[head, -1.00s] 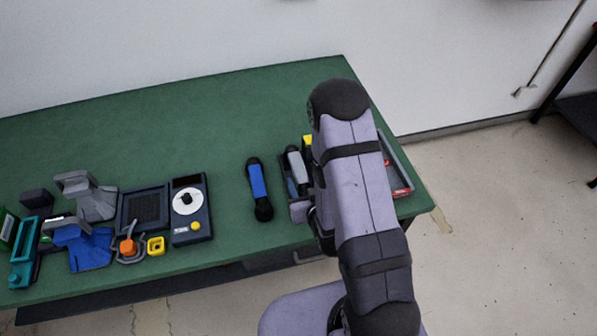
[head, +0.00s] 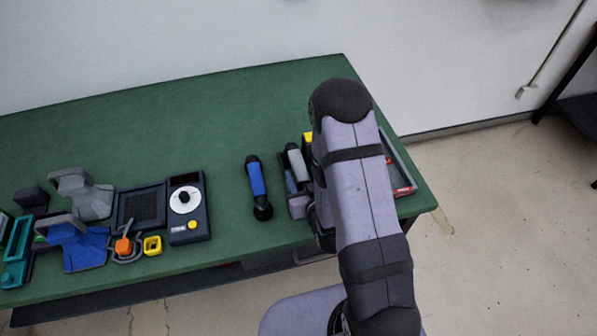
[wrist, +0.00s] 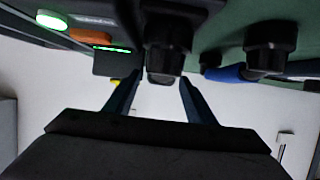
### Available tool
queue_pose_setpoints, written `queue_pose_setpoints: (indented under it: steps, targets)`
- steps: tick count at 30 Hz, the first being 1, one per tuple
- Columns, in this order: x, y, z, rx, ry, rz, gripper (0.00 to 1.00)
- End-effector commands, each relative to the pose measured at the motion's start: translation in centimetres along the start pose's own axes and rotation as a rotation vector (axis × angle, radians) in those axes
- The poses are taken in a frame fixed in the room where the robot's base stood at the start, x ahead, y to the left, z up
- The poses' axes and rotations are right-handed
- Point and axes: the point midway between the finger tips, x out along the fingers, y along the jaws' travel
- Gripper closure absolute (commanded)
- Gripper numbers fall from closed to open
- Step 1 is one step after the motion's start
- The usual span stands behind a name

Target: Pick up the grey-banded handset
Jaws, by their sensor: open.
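The grey-banded handset (head: 296,162) has dark ends and a grey middle. In the head view it lies at the right part of the green table, partly over a dark box beside my arm. The blue-banded handset (head: 257,181) lies to its left on the table. In the wrist view my gripper (wrist: 155,84) is open, with two dark blue fingers apart. A dark blocky end (wrist: 166,48) shows just past the fingertips, between them; I cannot tell which thing it belongs to. My arm hides the gripper in the head view.
A grey tray with red (head: 401,172) stands right of my arm near the table's edge. The back of the green table (head: 200,115) is clear.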

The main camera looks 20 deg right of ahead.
Motion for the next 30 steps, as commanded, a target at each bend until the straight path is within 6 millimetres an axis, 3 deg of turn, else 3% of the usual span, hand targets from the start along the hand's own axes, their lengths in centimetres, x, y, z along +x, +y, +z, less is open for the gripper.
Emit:
queue_pose_setpoints:
  steps: [15, 26, 30]
  targets:
    - [4.5, 0.0, -0.3, 0.000, -0.001, 0.000, 0.50]
    - [5.1, 0.0, -0.2, 0.000, -0.001, 0.000, 0.50]
    - [5.1, 0.0, -0.2, 0.000, -0.001, 0.000, 0.81]
